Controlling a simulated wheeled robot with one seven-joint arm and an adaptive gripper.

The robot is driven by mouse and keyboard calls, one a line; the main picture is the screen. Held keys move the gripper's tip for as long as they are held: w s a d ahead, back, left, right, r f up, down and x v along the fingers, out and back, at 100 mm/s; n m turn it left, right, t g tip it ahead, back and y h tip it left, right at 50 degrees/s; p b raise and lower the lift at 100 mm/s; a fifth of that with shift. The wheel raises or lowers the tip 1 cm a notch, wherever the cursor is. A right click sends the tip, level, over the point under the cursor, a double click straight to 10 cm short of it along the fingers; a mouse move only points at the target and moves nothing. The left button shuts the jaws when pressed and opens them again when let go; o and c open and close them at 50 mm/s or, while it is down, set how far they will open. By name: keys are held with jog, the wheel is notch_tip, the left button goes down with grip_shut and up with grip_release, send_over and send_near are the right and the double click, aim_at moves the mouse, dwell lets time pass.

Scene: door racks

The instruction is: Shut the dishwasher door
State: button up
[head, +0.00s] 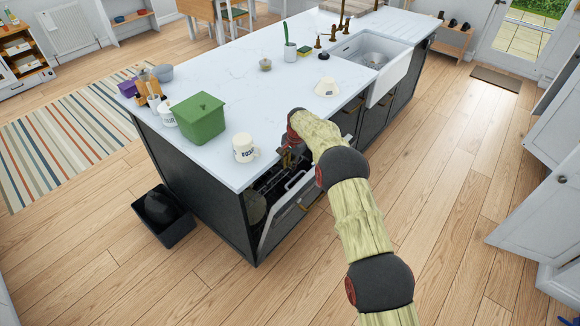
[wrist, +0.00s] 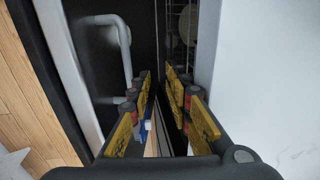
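The dishwasher door (head: 283,221) is partly open, tilted out from the near side of the dark kitchen island. In the wrist view, its pale edge (wrist: 68,65) runs down the left, with a grey tube-like loop (wrist: 122,45) on its inner side. The dark dishwasher interior with rack wires (wrist: 170,20) shows to the right of it. My gripper (head: 291,158) is above the opening between the door and the counter edge. In the wrist view its fingers (wrist: 160,82) are apart with a gap between them, pointing into the opening. I cannot tell whether they touch the door.
The white island countertop (head: 225,80) overhangs beside my gripper. A white mug (head: 244,148) and a green box (head: 198,117) stand near its edge. A black bin (head: 162,217) is on the floor at left. The wooden floor to the right (head: 460,150) is clear.

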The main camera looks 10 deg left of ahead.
jog(key=shift+w+a+r, duration=0.2)
jog(key=shift+r, duration=0.25)
notch_tip(320, 180, up, 7)
jog(key=s+d, duration=0.1)
jog(key=shift+d, duration=0.2)
jog(key=shift+d, duration=0.1)
jog(key=shift+c, duration=0.6)
